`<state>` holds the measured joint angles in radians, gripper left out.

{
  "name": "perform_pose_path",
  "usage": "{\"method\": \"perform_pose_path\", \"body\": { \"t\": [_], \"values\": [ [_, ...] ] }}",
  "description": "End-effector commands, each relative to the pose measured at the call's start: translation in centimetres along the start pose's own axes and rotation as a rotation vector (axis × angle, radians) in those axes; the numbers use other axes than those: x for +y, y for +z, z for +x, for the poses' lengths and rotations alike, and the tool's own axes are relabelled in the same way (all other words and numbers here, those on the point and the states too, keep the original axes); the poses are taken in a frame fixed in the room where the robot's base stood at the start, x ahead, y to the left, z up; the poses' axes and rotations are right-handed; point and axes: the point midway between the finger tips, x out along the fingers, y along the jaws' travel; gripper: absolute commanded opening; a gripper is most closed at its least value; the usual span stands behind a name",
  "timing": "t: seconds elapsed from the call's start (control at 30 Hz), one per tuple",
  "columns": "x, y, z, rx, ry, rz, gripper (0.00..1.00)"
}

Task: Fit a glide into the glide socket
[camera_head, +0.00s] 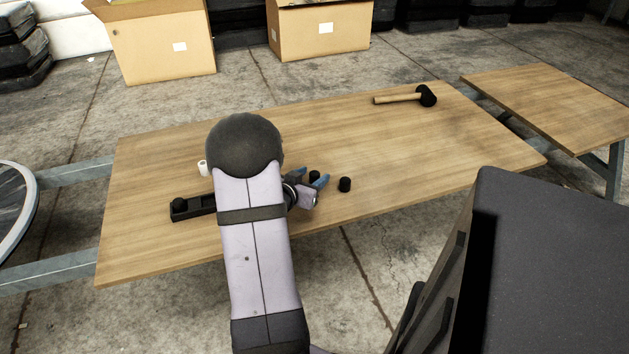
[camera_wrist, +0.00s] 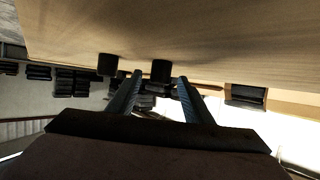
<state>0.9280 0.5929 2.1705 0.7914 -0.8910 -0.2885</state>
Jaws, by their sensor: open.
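Two small black cylinders, which look like glides, stand on the table. One glide (camera_head: 344,185) stands clear to the right of my gripper (camera_head: 313,177) and also shows in the wrist view (camera_wrist: 108,64). The other glide (camera_head: 315,175) is between the blue fingers in the head view. In the wrist view this glide (camera_wrist: 161,71) sits between the tips of my open gripper (camera_wrist: 160,77), with gaps on both sides. A long black block (camera_head: 190,208) with a rounded dark piece at its left end lies left of my arm, partly hidden. I cannot make out a socket opening.
The wooden table (camera_head: 380,140) has free room at its middle and right. A mallet (camera_head: 405,97) lies at the back right. A small white cylinder (camera_head: 202,168) stands left of my arm. A dark bulky object (camera_head: 550,260) rises at the front right.

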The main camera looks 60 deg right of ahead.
Motion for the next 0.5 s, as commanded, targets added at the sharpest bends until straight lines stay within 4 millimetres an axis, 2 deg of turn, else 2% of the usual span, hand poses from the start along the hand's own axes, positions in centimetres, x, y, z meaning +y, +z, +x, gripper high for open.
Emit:
{"method": "perform_pose_path", "body": {
  "t": [0.17,0.33,0.5],
  "values": [
    [0.01,-0.03,-0.03,0.0,0.0,0.0,0.44],
    [0.01,-0.02,-0.04,0.0,0.0,0.0,0.03],
    [0.01,-0.04,-0.04,0.0,0.0,0.001,0.02]
  ]
}}
